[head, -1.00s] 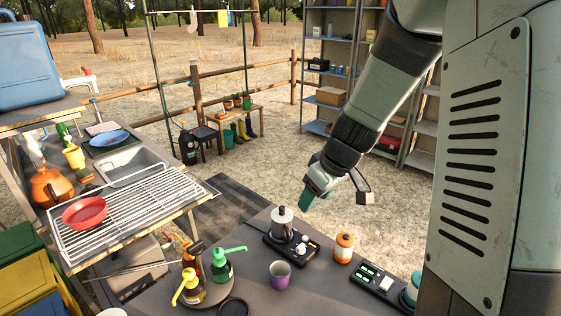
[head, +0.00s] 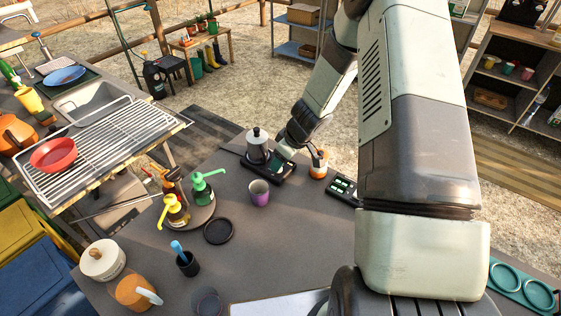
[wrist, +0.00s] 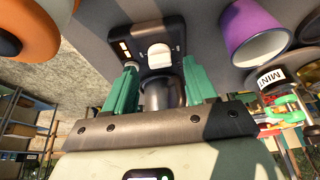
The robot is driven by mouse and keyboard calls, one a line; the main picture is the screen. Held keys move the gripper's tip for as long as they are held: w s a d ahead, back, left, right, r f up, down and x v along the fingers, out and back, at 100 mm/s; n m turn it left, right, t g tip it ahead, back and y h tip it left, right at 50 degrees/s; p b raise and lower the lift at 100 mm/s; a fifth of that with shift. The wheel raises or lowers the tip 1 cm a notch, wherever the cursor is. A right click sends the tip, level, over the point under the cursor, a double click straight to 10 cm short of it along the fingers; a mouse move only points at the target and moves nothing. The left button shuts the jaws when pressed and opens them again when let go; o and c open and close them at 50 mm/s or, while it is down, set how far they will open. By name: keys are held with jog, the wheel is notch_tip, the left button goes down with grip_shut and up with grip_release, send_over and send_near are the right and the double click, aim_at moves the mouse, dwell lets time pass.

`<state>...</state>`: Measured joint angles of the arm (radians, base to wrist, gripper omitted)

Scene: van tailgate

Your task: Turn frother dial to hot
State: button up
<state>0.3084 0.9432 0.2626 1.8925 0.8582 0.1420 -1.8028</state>
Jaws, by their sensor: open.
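The frother is a silver pot with a black lid knob (head: 257,148) on a black base (head: 284,177). In the wrist view its dark panel (wrist: 176,30) shows a white knob (wrist: 159,55) and small lit marks at the left. Which setting the dial is at cannot be read. My gripper (head: 299,163) is open above the right part of the base, with its green fingers (wrist: 160,82) on either side of the view below the knob. A dark rounded shape sits between the fingers; I cannot tell what it is. Contact with the knob is not visible.
An orange jar (head: 318,168) stands close right of my gripper, and a purple cup (head: 259,192) stands in front of the base. Pump bottles (head: 204,186) stand on a round tray at the left.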

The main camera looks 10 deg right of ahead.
jog(key=shift+x, duration=1.05)
grip_shut()
jog(key=m+h, duration=0.1)
jog(key=m, duration=0.2)
jog(key=shift+s+a+t, duration=0.1)
jog(key=shift+t, duration=0.2)
jog(key=shift+a+m+t+h, duration=0.15)
jog(key=shift+m+h, duration=0.25)
jog(key=shift+m, duration=0.7)
jog(key=shift+a+m+t+h, duration=0.15)
jog(key=shift+m+h, duration=0.25)
jog(key=shift+m, duration=0.7)
jog(key=shift+d, duration=0.15)
